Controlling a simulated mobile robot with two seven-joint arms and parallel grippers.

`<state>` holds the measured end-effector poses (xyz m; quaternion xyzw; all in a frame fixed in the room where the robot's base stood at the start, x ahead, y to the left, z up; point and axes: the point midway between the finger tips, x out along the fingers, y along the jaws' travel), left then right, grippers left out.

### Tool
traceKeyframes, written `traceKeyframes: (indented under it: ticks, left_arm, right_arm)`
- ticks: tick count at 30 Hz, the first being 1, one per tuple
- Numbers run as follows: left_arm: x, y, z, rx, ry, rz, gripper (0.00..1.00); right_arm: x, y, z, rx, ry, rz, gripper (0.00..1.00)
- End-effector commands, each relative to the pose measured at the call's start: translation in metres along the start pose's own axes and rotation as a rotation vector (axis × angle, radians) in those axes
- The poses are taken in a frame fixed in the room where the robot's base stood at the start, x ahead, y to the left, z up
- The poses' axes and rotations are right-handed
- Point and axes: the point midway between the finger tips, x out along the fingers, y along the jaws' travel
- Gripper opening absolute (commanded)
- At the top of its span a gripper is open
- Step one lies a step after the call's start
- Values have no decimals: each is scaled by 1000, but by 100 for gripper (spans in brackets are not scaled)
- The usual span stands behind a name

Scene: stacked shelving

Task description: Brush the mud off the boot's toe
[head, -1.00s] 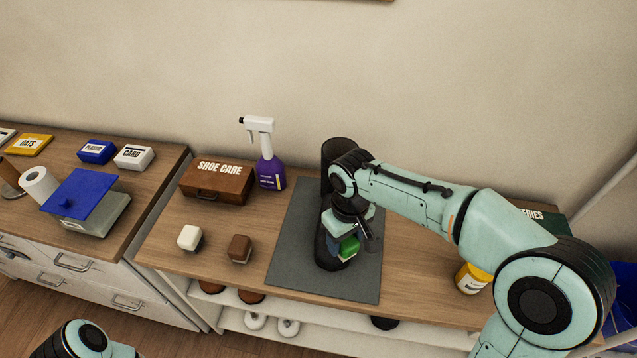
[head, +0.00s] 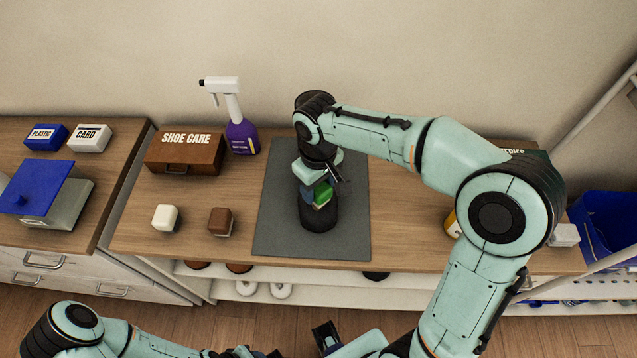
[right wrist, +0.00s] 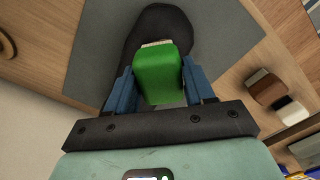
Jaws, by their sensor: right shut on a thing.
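A black boot (head: 318,219) stands on the grey mat (head: 275,220), its toe towards me. My right arm hides its upper part. My right gripper (head: 318,190) is shut on a green brush (head: 323,199), held over the boot's front. In the right wrist view the blue fingers of the gripper (right wrist: 160,88) clasp both sides of the green brush (right wrist: 161,70). Its pale bristle edge faces the dark boot (right wrist: 153,22); whether they touch is unclear. I cannot make out mud on the toe.
A brown shoe care box (head: 185,153) and a purple spray bottle (head: 240,132) stand back left. A yellow container (head: 452,224) is partly behind my right arm. Shoes lie on the shelf below.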

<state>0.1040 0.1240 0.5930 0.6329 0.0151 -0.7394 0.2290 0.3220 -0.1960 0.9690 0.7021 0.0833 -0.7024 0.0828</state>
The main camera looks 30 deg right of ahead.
Motion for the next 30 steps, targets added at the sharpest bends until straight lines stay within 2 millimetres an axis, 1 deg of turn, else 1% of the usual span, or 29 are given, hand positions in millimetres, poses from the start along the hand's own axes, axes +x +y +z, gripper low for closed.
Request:
traceKeyframes:
  ticks: [11, 21, 30]
  left_arm:
    - [0, 0, 0, 0, 1, 0, 43]
    - [9, -4, 2, -1, -3, -1, 43]
    - [9, -4, 2, -1, -4, -1, 43]
  right_arm:
    - [0, 0, 0, 0, 1, 0, 29]
    - [13, 0, 0, 0, 0, 0, 29]
    - [14, 0, 0, 0, 1, 0, 29]
